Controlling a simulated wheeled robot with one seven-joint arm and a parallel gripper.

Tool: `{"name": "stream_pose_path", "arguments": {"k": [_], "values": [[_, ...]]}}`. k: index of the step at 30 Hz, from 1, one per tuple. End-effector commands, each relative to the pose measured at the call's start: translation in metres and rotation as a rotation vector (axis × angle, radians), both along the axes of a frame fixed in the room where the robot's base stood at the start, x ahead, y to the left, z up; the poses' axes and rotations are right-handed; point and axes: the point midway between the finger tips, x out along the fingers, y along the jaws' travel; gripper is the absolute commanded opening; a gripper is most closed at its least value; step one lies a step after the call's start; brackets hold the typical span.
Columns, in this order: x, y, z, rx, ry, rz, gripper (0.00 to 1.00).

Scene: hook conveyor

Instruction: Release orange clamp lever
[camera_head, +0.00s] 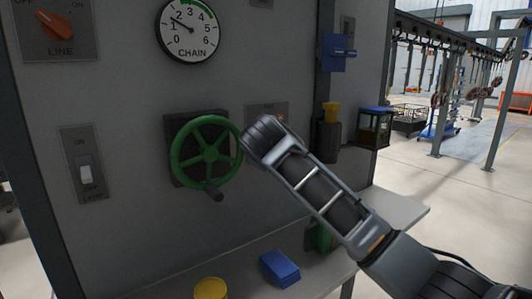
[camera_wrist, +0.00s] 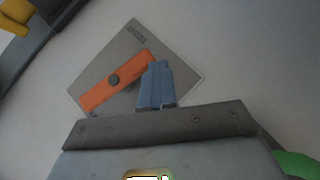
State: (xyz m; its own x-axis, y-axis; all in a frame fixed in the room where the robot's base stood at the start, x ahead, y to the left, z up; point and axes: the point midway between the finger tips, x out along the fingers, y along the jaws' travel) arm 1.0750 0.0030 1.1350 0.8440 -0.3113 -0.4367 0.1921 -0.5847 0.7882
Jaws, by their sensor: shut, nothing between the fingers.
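The orange lever (camera_wrist: 117,81) is a flat bar on a dark round pivot, fixed to a grey plate (camera_wrist: 133,40) on the wall panel. It lies slanted in the wrist view, from lower left to upper right. My gripper (camera_wrist: 156,70) shows there as blue-grey fingers, shut and empty. The fingertips are beside the lever's upper right end and overlap it in the picture; I cannot tell whether they touch. In the head view my wrist covers most of this plate (camera_head: 254,108), and my fingers are hidden.
A green handwheel (camera_head: 176,155) stands out from the panel just left of my wrist. Below, a grey shelf (camera_head: 392,222) carries a blue block (camera_head: 279,268), a yellow cylinder (camera_head: 210,289) and a green object (camera_head: 319,238).

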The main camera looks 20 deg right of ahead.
Motion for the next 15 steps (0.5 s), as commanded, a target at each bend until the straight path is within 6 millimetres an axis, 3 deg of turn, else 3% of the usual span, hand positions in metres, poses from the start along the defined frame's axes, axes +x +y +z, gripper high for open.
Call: {"name": "stream_pose_path", "arguments": {"k": [15], "values": [[0.0022,-0.0069,-0.0068,-0.036,-0.012,-0.002,0.0]]}}
